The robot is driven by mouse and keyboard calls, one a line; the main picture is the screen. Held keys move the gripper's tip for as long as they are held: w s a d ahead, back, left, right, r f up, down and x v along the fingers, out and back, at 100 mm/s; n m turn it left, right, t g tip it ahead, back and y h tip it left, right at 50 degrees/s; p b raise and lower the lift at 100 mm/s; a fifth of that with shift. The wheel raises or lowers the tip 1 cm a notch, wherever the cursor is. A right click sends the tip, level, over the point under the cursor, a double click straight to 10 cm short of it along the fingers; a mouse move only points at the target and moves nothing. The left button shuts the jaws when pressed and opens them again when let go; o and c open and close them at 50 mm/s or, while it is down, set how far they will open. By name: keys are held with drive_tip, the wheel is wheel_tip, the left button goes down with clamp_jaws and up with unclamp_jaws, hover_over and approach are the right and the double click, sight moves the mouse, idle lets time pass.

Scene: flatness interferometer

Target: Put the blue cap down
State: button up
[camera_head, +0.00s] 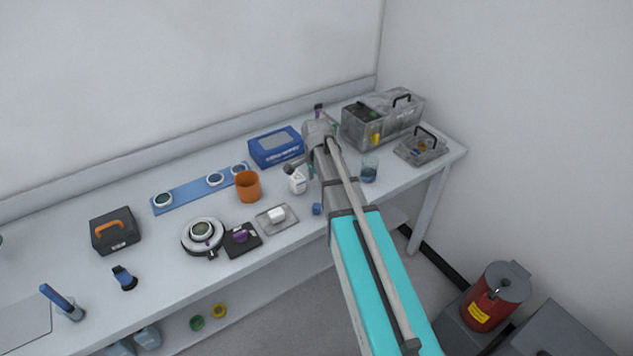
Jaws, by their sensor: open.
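A small blue cap (317,209) sits on the white table near its front edge, to the right of a shallow clear tray. Nothing holds it. My arm reaches in from the lower right, passing just right of the cap. My gripper (298,166) is small and partly hidden by my wrist; it is open, farther back than the cap and apart from it, close to a white bottle (298,183). The fingertips are hard to make out, and I see nothing between them.
An orange cup (247,186), a blue box (276,147) and the shallow tray (278,219) stand left of my arm. The table's front edge (255,262) is close to the cap.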

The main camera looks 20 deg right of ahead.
drive_tip(key=shift+s, duration=0.15)
drive_tip(key=s+a+n, duration=0.3)
drive_tip(key=s+n, duration=1.1)
drive_tip(key=s, duration=0.3)
drive_tip(key=shift+a, duration=0.2)
